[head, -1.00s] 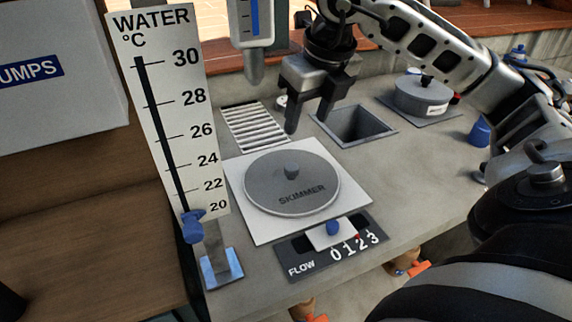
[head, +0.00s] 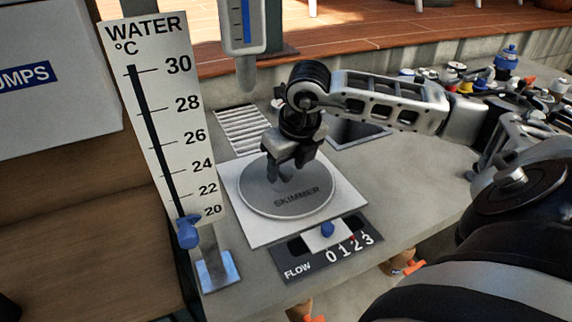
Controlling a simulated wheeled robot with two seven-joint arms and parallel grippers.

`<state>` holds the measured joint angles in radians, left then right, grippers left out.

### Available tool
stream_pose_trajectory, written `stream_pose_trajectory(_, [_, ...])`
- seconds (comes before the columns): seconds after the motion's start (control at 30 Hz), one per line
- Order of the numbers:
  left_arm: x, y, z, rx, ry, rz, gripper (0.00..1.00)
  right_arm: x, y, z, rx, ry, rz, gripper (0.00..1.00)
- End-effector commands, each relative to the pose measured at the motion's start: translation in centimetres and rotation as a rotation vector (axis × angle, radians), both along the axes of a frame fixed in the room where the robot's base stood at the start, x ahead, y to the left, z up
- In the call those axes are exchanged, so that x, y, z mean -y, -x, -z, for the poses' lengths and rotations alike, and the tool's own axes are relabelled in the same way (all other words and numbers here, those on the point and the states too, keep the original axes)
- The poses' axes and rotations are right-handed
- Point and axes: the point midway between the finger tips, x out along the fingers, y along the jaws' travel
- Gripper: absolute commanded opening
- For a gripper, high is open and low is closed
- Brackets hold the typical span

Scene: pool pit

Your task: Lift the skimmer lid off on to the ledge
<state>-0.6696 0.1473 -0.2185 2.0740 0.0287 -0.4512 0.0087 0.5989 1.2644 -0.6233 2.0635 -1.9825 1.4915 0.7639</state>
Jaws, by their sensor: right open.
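The skimmer lid (head: 305,205) is a round grey disc marked SKIMMER. It lies flat on a white square plate (head: 262,232) set on the grey ledge (head: 400,190). My right gripper (head: 285,170) points down over the lid's middle, open, its fingers around or just beside the small knob, which is mostly hidden behind them. I cannot tell whether the fingers touch the knob. My left gripper is not in view.
A water temperature board (head: 160,125) with a blue slider stands at the left. The flow panel (head: 330,248) lies in front of the plate. A slatted grate (head: 243,131) and a square opening (head: 357,132) are behind. Several small items crowd the back right.

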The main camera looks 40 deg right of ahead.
Motion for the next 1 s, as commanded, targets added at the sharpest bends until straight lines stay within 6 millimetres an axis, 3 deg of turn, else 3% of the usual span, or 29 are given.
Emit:
stream_pose_trajectory(0.17, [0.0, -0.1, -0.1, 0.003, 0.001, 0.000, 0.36, 0.0, 0.0, 0.0, 0.000, 0.000, 0.000, 0.52])
stream_pose_trajectory(0.3, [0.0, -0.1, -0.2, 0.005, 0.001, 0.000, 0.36, 0.0, 0.0, 0.0, 0.000, 0.000, 0.000, 0.13])
stream_pose_trajectory(0.37, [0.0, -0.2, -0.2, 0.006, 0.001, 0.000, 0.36, 0.0, 0.0, 0.0, 0.000, 0.000, 0.000, 0.00])
stream_pose_trajectory(0.73, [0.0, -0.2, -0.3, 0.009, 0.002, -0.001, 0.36, 0.0, -0.1, -0.9, 0.005, -0.002, 0.000, 0.00])
stream_pose_trajectory(1.0, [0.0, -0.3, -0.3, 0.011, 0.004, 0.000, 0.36, 0.0, -0.2, -6.2, 0.009, -0.001, 0.000, 0.00])
